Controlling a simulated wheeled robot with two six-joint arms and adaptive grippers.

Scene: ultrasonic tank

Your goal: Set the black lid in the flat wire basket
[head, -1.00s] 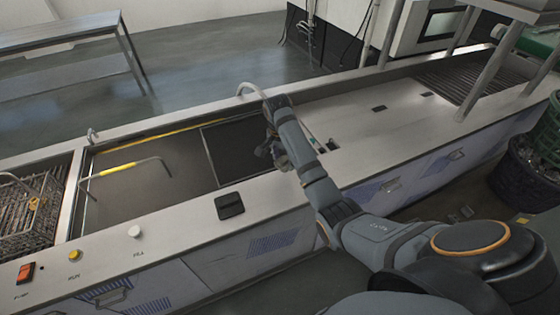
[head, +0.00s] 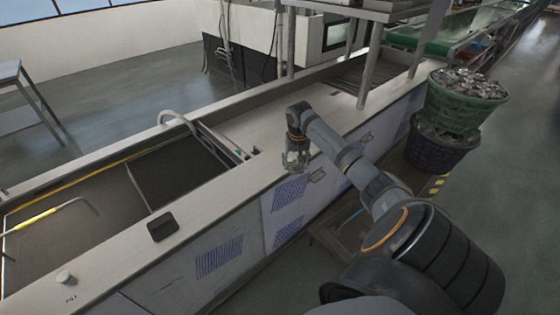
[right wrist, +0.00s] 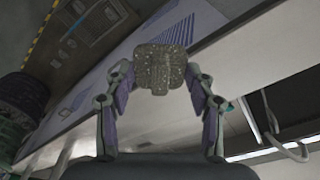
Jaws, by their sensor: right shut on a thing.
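A flat black square piece (head: 163,227), which looks like the black lid, lies on the front ledge of the tank bench. My right gripper (head: 296,158) is right of it, just past the ledge's front edge. In the right wrist view my right gripper (right wrist: 158,88) is shut on a grey speckled, squarish piece (right wrist: 160,62) with a short tab, held between both fingers. I cannot tell what this piece is. A dark, flat mesh-like panel (head: 180,175) lies in the tank; I cannot tell whether it is the flat wire basket. My left gripper is out of view.
A bent pipe (head: 45,215) with a yellow sleeve crosses the tank at left. A knob (head: 66,278) stands on the ledge. Posts (head: 368,65) rise from the bench's far end. A green basket (head: 467,98) full of parts sits on a dark one (head: 438,152) at right.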

